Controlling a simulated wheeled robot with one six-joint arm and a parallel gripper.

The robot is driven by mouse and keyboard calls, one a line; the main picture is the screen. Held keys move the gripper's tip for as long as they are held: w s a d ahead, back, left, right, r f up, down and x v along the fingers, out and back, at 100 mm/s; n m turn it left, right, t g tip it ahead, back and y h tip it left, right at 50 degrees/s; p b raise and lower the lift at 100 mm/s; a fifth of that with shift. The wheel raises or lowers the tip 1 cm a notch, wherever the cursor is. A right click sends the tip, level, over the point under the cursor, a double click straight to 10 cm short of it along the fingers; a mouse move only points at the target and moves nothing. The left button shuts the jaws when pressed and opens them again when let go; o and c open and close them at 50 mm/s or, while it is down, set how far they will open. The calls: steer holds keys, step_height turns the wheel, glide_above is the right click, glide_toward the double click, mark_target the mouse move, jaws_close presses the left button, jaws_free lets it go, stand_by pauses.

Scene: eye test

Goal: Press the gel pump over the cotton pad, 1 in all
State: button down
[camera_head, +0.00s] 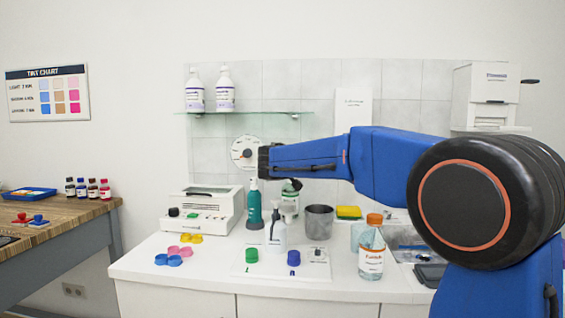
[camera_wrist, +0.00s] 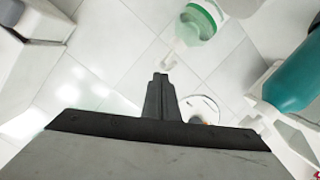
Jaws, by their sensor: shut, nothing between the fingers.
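A clear bottle with green contents and a white pump head, perhaps the gel pump, stands at the back of the counter in the head view (camera_head: 290,203), partly behind my arm. It shows upside down at the top of the wrist view (camera_wrist: 204,20). My gripper (camera_wrist: 160,78) is shut and empty. In the wrist view its tips appear just beside and below the white nozzle, apart from it in the picture; depth is unclear. I cannot make out a cotton pad.
A grey metal cup (camera_head: 319,222), a yellow-green sponge (camera_head: 348,212) and an orange-capped bottle (camera_head: 371,252) stand on the right. A white machine (camera_head: 202,212) stands on the left. Green (camera_head: 251,256) and blue (camera_head: 293,258) pieces lie in front. A glass shelf (camera_head: 270,113) is above.

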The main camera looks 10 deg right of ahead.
stand_by(0.3)
steer(key=shift+f, duration=1.35)
